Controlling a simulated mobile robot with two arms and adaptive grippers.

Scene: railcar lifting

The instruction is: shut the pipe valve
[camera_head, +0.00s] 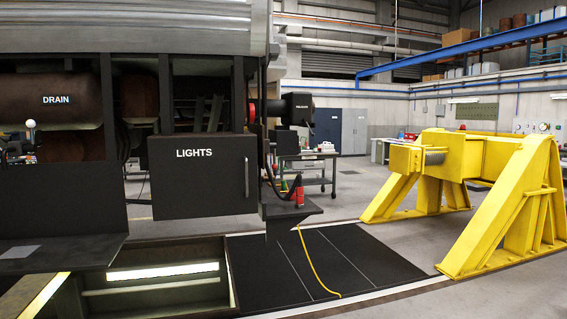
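No part that I can surely call the pipe valve shows. On the left, below the tank marked DRAIN (57,99), a small lever with a white ball knob (30,124) stands upright among dark fittings. I cannot tell whether it belongs to a valve. A red round part (252,111) shows at the railcar's end, beside a black cylinder (298,109). A red object (299,193) stands at the railcar's end step, with a yellow hose (312,260) near it running down to the floor. Neither of my grippers is in view.
The dark railcar with its LIGHTS box (197,177) fills the left. Below it is an open lit pit (165,282). Black floor plates (320,262) lie right of the pit. A yellow buffer stop (510,205) stands at right. A cart (306,165) stands behind.

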